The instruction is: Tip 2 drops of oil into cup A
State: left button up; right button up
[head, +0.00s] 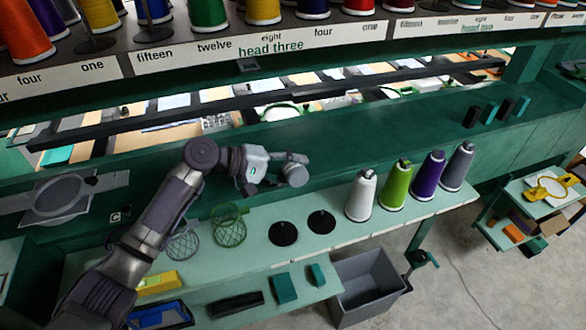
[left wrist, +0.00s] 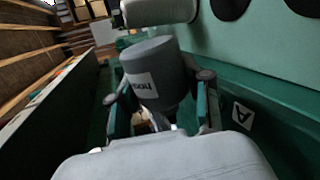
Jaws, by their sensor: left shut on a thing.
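My left gripper (head: 272,168) is shut on a grey cylindrical container (head: 295,174), held above the green ledge near the middle of the head view. In the left wrist view the container (left wrist: 153,75) sits tilted between the two fingers, with a white label whose text I cannot read for certain. A white tag with the letter A (left wrist: 242,113) is on the dark green surface to its right. I cannot make out a cup at that tag. No oil drops show. My right gripper is not in view.
Thread cones, white (head: 361,196), green (head: 396,187), purple (head: 428,182) and grey (head: 458,168), stand right on the pale shelf. Black discs (head: 321,221) and wire baskets (head: 229,226) are left of them. A grey bin (head: 366,285) stands below. A C tag (head: 115,217) is at left.

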pick_arm(q)
jog(key=shift+f+m+t+y+b, duration=0.3)
jog(key=shift+f+m+t+b, duration=0.1)
jog(key=shift+m, duration=0.3)
jog(key=shift+r+m+t+b, duration=0.1)
jog(key=shift+m+t+b, duration=0.4)
jog(key=shift+m+t, duration=0.3)
jog(key=shift+r, duration=0.1)
jog(key=shift+r+m+t+y, duration=0.3)
jog(key=shift+r+m+t, duration=0.25)
jog(key=shift+m, duration=0.45)
jog(key=r+m+t+b, duration=0.1)
jog(key=m+t+b, duration=0.1)
jog(key=shift+r+m, duration=0.7)
jog(key=shift+r+t, duration=0.25)
jog(key=shift+r, duration=0.05)
jog(key=shift+a, duration=0.1)
